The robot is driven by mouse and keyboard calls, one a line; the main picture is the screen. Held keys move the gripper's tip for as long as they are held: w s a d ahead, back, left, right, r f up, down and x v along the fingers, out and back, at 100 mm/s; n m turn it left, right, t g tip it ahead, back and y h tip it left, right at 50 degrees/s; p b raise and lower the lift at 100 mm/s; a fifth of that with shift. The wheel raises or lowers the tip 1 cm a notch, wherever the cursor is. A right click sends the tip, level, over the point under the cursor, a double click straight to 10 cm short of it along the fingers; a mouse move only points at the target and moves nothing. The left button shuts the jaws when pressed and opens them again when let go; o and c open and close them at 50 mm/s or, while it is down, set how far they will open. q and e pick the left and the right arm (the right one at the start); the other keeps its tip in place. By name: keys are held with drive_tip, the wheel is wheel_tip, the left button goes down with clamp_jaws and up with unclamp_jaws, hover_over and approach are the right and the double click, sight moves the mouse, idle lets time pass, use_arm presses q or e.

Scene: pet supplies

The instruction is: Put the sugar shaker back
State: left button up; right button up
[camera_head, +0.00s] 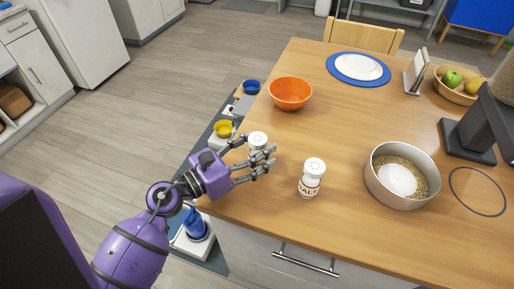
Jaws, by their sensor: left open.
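A white shaker (258,140) with a holed lid stands on the wooden table near its left edge. Its lower part is hidden behind my left gripper, and I cannot read its label. A second white shaker (312,178), with a label that seems to read SALT, stands upright to the right, nearer the front edge. My purple left gripper (262,160) reaches in over the table's left edge with its grey fingers open. The fingers are right at the first shaker; I cannot tell whether they touch it. My right gripper is not in view.
A metal bowl of grain (376,188) and a dark stand (470,138) are on the right, with a thin dark ring (478,213) lying in front. An orange bowl (290,94) and a blue-rimmed plate (333,70) are farther back. The table's middle is clear.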

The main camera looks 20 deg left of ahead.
use_arm(q)
drive_tip(key=b+v, duration=0.1)
drive_tip(key=v, duration=0.2)
drive_tip(key=b+v, duration=0.1)
drive_tip(key=v, duration=0.2)
drive_tip(key=b+v, duration=0.1)
drive_tip(key=v, duration=0.3)
drive_tip(key=shift+s+a+f, duration=0.1)
drive_tip(key=shift+f, duration=0.3)
drive_tip(key=shift+s+a+r+b, duration=0.3)
drive_tip(key=shift+s+a, duration=0.1)
drive_tip(key=shift+s, duration=0.15)
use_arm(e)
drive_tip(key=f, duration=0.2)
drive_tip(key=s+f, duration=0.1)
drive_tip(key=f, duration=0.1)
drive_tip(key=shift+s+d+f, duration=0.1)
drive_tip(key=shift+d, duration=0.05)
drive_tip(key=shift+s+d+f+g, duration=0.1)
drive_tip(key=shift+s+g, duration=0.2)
